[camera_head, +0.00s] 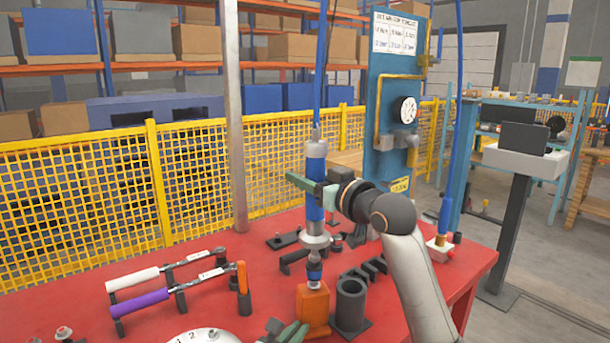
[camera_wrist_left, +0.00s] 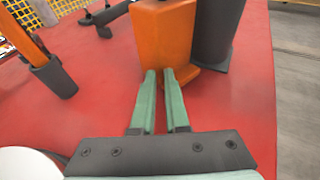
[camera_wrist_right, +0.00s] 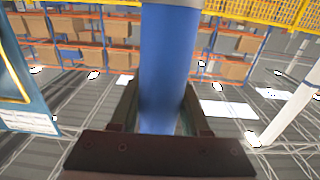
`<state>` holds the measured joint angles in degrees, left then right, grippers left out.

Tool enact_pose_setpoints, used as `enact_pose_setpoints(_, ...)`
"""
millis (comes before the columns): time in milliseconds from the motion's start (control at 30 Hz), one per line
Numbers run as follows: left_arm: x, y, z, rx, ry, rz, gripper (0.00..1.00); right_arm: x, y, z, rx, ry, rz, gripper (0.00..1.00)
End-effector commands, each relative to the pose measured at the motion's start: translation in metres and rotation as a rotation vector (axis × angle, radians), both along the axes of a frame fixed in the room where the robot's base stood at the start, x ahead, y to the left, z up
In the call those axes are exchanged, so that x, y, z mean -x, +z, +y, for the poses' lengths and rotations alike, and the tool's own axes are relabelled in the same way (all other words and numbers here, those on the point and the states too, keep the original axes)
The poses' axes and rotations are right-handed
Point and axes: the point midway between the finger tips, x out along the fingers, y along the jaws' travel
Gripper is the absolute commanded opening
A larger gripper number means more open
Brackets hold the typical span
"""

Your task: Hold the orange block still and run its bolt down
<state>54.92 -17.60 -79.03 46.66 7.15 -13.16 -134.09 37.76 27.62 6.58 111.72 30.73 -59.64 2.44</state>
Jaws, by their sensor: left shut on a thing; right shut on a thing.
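The orange block (camera_head: 313,308) stands upright on the red table; it also shows in the left wrist view (camera_wrist_left: 165,35). My left gripper (camera_head: 290,332) is at its base, its green fingers (camera_wrist_left: 160,75) close together and shut on the block's lower edge; the exact contact is hard to see. My right gripper (camera_head: 314,193) is shut around the blue body of a hanging power driver (camera_head: 315,165), which fills the middle of the right wrist view (camera_wrist_right: 168,70). The driver is upright, its socket (camera_head: 314,268) directly over the block's top. The bolt is hidden under the socket.
A dark grey cylinder holder (camera_head: 350,305) stands close to the right of the block. Purple-handled (camera_head: 140,300) and white-handled (camera_head: 133,278) wrenches lie in a rack at left. A white dial (camera_head: 205,337) is at the front. Black brackets (camera_head: 370,268) lie behind the block.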

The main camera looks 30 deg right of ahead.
Motion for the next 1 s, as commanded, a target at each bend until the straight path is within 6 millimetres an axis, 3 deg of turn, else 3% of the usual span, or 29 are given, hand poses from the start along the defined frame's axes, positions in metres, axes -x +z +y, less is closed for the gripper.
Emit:
enact_pose_setpoints(33,0.009,0.001,-0.008,0.009,-0.019,0.002,0.00,0.001,0.001,0.000,0.000,0.000,-0.007,0.00)
enact_pose_setpoints(1000,0.009,0.001,-0.008,0.009,-0.019,0.002,0.00,0.001,-0.015,0.000,0.000,0.000,-0.008,0.00)
